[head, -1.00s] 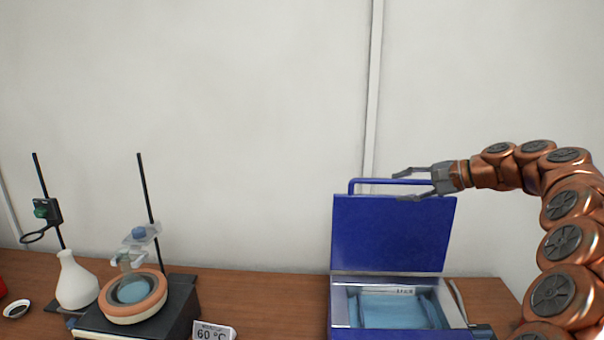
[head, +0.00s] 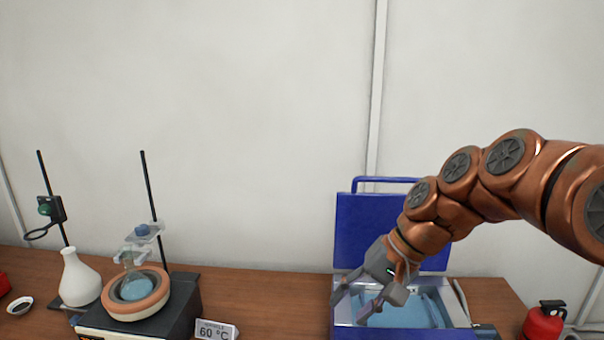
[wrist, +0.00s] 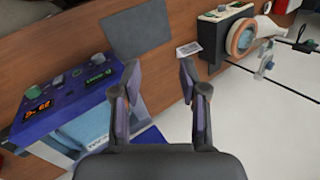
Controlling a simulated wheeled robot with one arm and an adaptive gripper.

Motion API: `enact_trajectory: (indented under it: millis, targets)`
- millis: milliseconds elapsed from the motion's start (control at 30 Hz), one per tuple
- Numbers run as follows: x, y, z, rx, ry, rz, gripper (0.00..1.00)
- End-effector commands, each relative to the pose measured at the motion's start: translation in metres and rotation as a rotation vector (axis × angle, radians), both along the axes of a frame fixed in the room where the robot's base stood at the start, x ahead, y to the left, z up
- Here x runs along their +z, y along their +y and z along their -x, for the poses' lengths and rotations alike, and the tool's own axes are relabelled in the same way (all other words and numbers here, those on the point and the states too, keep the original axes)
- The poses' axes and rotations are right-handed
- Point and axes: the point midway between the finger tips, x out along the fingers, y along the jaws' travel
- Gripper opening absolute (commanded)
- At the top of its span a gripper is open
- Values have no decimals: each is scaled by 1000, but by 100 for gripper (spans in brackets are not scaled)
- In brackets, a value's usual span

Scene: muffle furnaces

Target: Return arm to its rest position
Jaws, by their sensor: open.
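My gripper (head: 360,302) is open and empty in the head view, pointing down and left in front of the blue furnace (head: 355,228). The furnace's blue lid stands raised with its handle at the top, and its pale blue chamber is partly hidden behind my gripper. My copper arm reaches in from the right edge. In the wrist view my gripper (wrist: 160,95) shows two spread fingers with nothing between them. The furnace (wrist: 65,110) is left of the fingers there, with lit displays on its panel.
A heating unit with an orange-rimmed bowl (head: 136,291), a white flask (head: 77,277) and stands are at the left. A "60 °C" sign (head: 215,331) lies near the table front. A red canister (head: 544,323) is at the right.

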Motion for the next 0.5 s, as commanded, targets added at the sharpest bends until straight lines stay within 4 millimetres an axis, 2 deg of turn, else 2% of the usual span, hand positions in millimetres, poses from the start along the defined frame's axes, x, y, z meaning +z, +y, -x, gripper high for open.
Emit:
enact_trajectory:
  millis: [33,267,500]
  targets:
    - [-8,0,17,23,5,36,43]
    - [-48,-16,86,124,34,201,43]
    - [-88,-47,157,214,73,366,43]
